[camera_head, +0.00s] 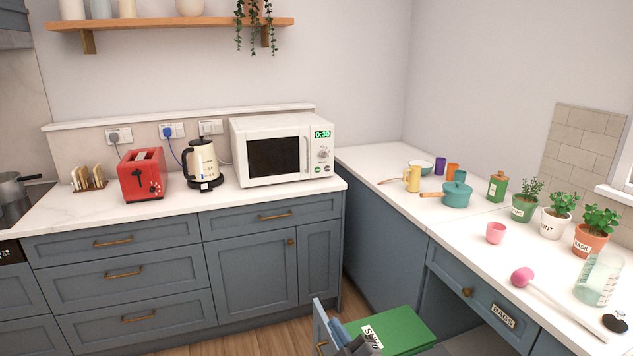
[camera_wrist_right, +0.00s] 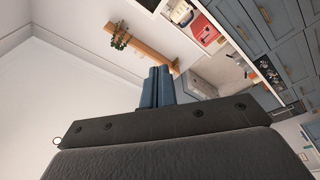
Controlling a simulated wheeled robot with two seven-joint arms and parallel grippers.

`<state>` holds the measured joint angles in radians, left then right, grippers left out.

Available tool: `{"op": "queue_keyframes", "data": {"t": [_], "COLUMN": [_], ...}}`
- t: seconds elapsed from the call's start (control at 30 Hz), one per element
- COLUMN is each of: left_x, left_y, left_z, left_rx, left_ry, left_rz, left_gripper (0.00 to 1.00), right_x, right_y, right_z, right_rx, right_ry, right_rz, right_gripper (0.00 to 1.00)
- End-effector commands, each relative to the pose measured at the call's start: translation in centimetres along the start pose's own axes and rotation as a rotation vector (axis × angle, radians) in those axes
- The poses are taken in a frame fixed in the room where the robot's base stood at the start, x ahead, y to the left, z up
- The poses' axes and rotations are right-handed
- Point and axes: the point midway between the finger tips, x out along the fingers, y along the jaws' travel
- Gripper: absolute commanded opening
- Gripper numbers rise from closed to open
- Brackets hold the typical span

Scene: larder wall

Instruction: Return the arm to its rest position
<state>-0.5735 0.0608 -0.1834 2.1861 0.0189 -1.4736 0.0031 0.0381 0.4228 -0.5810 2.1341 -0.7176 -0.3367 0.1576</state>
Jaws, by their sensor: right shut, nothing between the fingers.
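My right gripper (camera_head: 340,332) shows at the bottom centre of the head view, its blue-grey fingers in front of an open drawer front with a brass handle and a green surface (camera_head: 402,327) with a partly hidden white label. In the right wrist view its two blue fingers (camera_wrist_right: 157,87) are together and empty, with no object touching them. Most of the right arm is out of the picture. My left gripper is not in view.
The left counter (camera_head: 215,199) holds a red toaster (camera_head: 143,176), a kettle (camera_head: 202,164) and a microwave (camera_head: 275,150). The right counter (camera_head: 470,232) holds cups, a teal pot (camera_head: 457,194), potted herbs and a pink ladle-like tool (camera_head: 522,278). Floor (camera_head: 262,328) shows left of the drawer.

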Motion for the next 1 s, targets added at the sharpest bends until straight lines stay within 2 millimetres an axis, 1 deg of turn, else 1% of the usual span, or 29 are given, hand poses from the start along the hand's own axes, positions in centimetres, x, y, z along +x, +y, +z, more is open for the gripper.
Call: {"op": "queue_keyframes", "data": {"t": [0.03,0.13,0.27,0.37,0.4,0.47,0.5,0.57,0.6,0.7,0.8,1.0], "left_x": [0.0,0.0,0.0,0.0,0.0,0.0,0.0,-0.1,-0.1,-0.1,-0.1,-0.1], "left_y": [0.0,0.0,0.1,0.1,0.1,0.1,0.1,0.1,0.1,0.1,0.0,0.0], "left_z": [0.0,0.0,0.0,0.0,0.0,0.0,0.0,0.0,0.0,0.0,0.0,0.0], "left_rx": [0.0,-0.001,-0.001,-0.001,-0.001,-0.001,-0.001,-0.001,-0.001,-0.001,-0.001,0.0], "left_ry": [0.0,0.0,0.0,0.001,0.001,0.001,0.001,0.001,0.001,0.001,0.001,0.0], "left_rz": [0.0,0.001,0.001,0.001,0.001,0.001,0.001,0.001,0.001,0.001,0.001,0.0], "left_gripper": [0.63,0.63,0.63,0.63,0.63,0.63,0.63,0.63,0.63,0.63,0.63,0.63], "right_x": [-1.2,-3.8,-7.9,-11.7,-13.4,-16.0,-17.9,-20.6,-22.4,-26.0,-28.8,-33.1], "right_y": [0.0,0.0,-0.7,-1.7,-2.1,-2.9,-3.5,-4.3,-4.9,-5.9,-6.7,-7.8], "right_z": [1.1,3.6,6.8,8.8,9.5,10.4,10.8,11.3,11.6,11.7,11.5,10.9], "right_rx": [0.057,0.162,0.292,0.388,0.425,0.48,0.517,0.567,0.598,0.659,0.704,0.768], "right_ry": [-0.082,-0.248,-0.466,-0.632,-0.697,-0.796,-0.861,-0.953,-1.011,-1.123,-1.207,-1.327], "right_rz": [0.011,0.022,0.013,-0.01,-0.023,-0.048,-0.067,-0.097,-0.119,-0.168,-0.211,-0.28], "right_gripper": [0.0,0.0,0.0,0.0,0.0,0.0,0.0,0.0,0.0,0.0,0.0,0.0]}}
